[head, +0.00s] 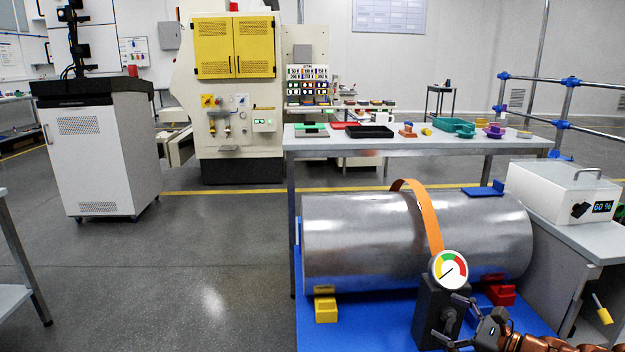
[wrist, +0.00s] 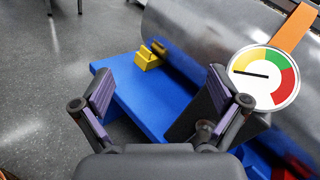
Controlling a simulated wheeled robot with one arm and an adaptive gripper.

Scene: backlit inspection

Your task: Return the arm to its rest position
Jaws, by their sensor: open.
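My gripper (head: 449,319) is at the lower right of the head view, in front of a dark block that carries a round gauge (head: 450,269). In the wrist view my gripper (wrist: 160,98) has its two fingers spread wide with nothing between them. The gauge (wrist: 264,78) has a white face with yellow, green and red sectors and a black needle in the yellow sector. The right finger overlaps the dark block (wrist: 200,112) in the wrist view; whether they touch I cannot tell. Part of my arm leaves the head view at the lower right corner.
A metal cylinder (head: 350,240) with an orange strap (head: 432,220) lies on a blue surface (head: 370,325) between yellow (head: 326,310) and red (head: 501,295) wedges. A white case (head: 560,195) stands right. A bench (head: 340,146) with trays is behind. Open floor (head: 220,260) lies left.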

